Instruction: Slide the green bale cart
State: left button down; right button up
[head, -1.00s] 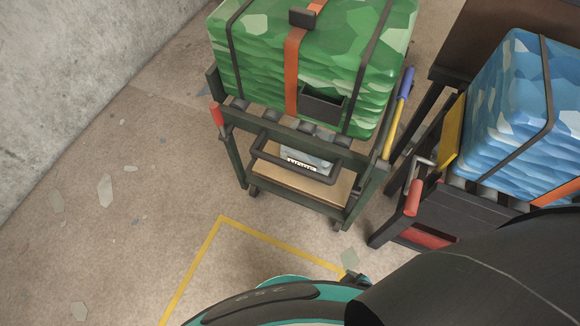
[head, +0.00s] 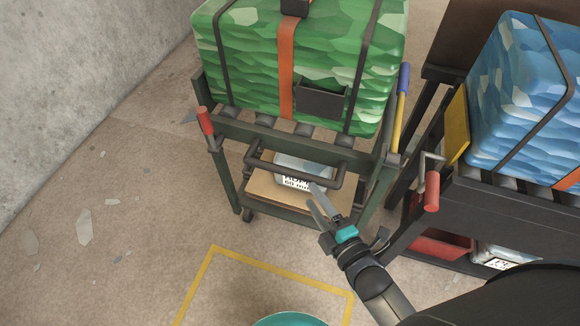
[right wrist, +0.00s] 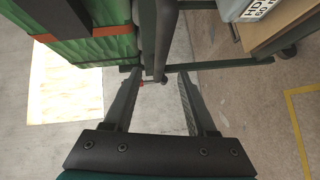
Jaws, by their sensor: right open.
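The green bale (head: 300,70) is strapped with black and orange bands on a dark green wheeled cart (head: 265,133). The cart's dark handle bar (head: 290,174) sticks out at its front, above a wooden lower shelf (head: 262,190). My right gripper (head: 318,198) is open and empty, with its fingertips close to the right part of the handle bar. In the right wrist view the bar (right wrist: 163,40) runs between the open fingers (right wrist: 157,90) and past their tips; I cannot tell whether they touch it. The left gripper is not in view.
A dark cart (head: 480,205) with a blue bale (head: 525,105) stands close on the right. A red lever (head: 432,192) sticks up there. A yellow line (head: 280,279) marks the floor in front. A concrete wall (head: 80,80) is at left, with clear floor before it.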

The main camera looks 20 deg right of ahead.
aim_at(293, 171)
jog(key=b+x, duration=0.3)
jog(key=x, duration=0.7)
jog(key=shift+w+f, duration=0.15)
jog(key=shift+w, duration=0.2)
pick_arm(q)
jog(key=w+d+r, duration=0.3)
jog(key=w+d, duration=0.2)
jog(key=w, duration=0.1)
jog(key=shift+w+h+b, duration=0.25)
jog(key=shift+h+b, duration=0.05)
jog(key=shift+b, duration=0.05)
pick_arm(e)
jog(key=shift+x, duration=0.95)
jog(key=shift+c, duration=0.3)
grip_shut()
